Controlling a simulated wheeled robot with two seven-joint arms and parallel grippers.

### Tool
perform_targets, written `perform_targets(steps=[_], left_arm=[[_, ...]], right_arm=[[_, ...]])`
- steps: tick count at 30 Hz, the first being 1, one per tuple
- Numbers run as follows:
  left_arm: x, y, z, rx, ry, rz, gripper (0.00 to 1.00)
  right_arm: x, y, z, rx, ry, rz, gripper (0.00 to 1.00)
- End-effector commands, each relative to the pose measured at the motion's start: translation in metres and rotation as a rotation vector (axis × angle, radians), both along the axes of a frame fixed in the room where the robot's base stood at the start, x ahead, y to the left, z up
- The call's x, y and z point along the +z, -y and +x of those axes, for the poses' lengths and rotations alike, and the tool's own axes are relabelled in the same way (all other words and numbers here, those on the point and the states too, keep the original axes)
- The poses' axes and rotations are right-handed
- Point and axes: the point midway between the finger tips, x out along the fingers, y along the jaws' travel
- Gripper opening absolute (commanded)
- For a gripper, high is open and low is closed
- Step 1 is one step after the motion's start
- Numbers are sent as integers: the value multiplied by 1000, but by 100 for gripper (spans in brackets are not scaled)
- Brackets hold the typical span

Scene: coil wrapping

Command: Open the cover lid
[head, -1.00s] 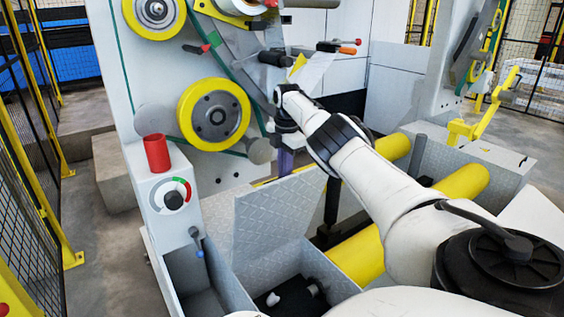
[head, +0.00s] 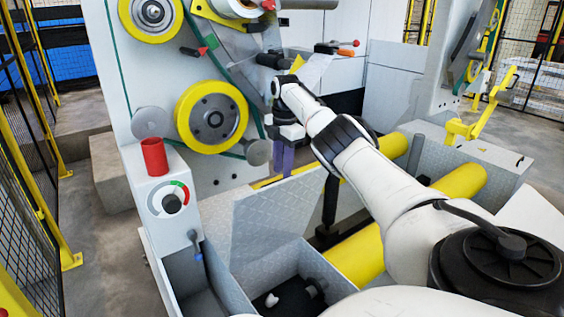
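The cover lid (head: 275,220) is a grey diamond-plate panel. It stands raised and steeply tilted at the edge of the open grey box (head: 262,272) in the head view. My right gripper (head: 284,160), with purple fingers, points down just behind the lid's upper edge. Its two fingers show side by side with a narrow gap and nothing visible between them. The lid hides the fingertips, so I cannot tell whether they touch it. My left gripper is not in view.
A red cylinder (head: 154,157) and a dial (head: 172,203) sit on the post left of the box. Yellow rollers (head: 358,257) lie to the right under my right arm. A yellow-rimmed wheel (head: 212,116) is on the machine wall just left of the gripper.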

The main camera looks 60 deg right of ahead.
Motion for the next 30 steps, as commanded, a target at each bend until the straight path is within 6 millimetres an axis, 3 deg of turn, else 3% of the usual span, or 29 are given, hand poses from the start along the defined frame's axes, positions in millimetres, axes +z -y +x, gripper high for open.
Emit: perform_targets(steps=[3, 10, 30], left_arm=[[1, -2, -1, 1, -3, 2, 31], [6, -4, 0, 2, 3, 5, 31], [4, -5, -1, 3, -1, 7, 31]], right_arm=[[27, -1, -1, 0, 5, -2, 28], [58, -2, -3, 0, 2, 0, 28], [63, -2, -4, 0, 0, 0, 28]])
